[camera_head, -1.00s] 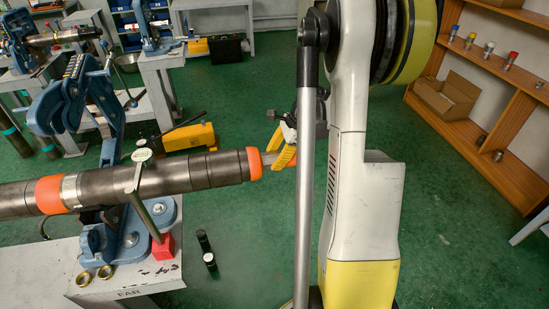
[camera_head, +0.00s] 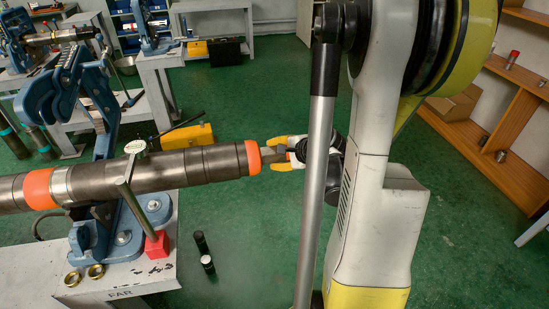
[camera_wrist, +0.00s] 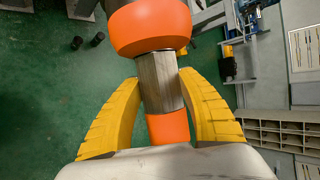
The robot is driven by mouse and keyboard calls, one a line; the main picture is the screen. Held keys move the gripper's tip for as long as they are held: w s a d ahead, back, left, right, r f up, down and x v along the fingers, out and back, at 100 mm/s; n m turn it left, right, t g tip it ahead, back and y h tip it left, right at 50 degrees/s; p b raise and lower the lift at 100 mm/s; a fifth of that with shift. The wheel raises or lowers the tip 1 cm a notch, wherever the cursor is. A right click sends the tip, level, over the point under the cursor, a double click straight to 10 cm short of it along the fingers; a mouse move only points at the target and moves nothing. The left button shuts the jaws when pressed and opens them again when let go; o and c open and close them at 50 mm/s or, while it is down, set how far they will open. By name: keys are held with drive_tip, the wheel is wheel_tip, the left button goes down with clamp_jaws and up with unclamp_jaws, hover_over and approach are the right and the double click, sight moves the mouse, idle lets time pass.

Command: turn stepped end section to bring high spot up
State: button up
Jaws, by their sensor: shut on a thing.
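A dark steel pipe (camera_head: 180,168) with a stepped end section lies across a blue pipe vise (camera_head: 118,232) at left. An orange collar (camera_head: 253,157) rings its right end, and it shows in the wrist view (camera_wrist: 150,27). A bare metal stub (camera_wrist: 159,82) projects from the collar, with an orange piece (camera_wrist: 168,129) behind it. My gripper (camera_head: 277,154) is shut on the stub, with yellow fingers on both sides of it in the wrist view (camera_wrist: 158,78). A round gauge (camera_head: 135,147) stands over the pipe on a post with a red base (camera_head: 157,244). Its reading is too small to tell.
Two brass rings (camera_head: 84,275) lie on the vise's bench (camera_head: 30,265). Two small black cylinders (camera_head: 204,252) stand on the green floor. A yellow tool case (camera_head: 188,136) lies behind the pipe. Wooden shelves (camera_head: 510,130) are at right.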

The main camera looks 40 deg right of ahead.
drive_tip(key=shift+s+f+t, duration=0.1)
drive_tip(key=shift+t, duration=0.7)
drive_tip(key=shift+n+h, duration=0.3)
drive_tip(key=o, duration=1.2)
drive_tip(key=shift+c, duration=0.2)
drive_tip(key=v, duration=1.2)
